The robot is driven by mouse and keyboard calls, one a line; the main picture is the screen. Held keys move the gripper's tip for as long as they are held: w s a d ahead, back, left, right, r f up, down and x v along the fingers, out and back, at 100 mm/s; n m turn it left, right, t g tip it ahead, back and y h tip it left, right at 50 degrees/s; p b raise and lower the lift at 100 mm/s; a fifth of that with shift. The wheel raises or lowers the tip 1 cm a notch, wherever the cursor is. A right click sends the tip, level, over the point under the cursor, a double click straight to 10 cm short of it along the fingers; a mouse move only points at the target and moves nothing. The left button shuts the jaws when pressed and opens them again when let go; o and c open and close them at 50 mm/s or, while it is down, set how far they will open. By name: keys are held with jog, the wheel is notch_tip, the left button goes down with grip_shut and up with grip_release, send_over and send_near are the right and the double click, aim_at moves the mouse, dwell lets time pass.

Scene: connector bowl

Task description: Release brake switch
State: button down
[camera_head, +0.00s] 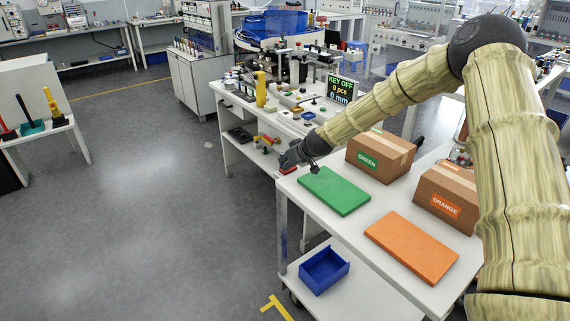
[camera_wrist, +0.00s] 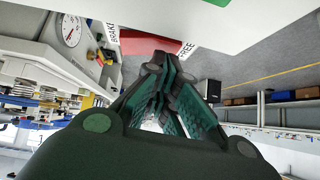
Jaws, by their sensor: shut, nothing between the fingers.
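The brake switch is a red block (camera_wrist: 150,42) between a label reading "BRAKE" (camera_wrist: 112,32) and one reading "FREE" (camera_wrist: 187,49), at the top of the wrist view. In the head view a bit of red (camera_head: 288,170) shows at the table's near left corner, partly hidden by my gripper. My gripper (camera_wrist: 168,68) is shut and empty, its green-padded fingers pointing at the red block. Its tips overlap the block's lower edge in this view, and I cannot tell if they touch. In the head view my gripper (camera_head: 314,168) is beside the green plate's far left corner.
A green plate (camera_head: 334,191) and an orange plate (camera_head: 411,247) lie on the white table (camera_head: 330,226). Boxes labelled GREEN (camera_head: 380,155) and ORANGE (camera_head: 446,196) stand behind them. A blue bin (camera_head: 324,270) is on the lower shelf. A workbench with a "KEY OFF" display (camera_head: 341,89) stands beyond.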

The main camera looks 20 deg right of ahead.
jog(key=shift+w+d+r, duration=0.2)
jog(key=shift+d, duration=0.35)
jog(key=r+p, duration=0.2)
jog(key=r, duration=0.2)
jog(key=shift+a, duration=0.2)
jog(key=a+b+v, duration=0.1)
jog(key=v, duration=0.9)
jog(key=shift+s, duration=0.4)
jog(key=shift+a, duration=0.1)
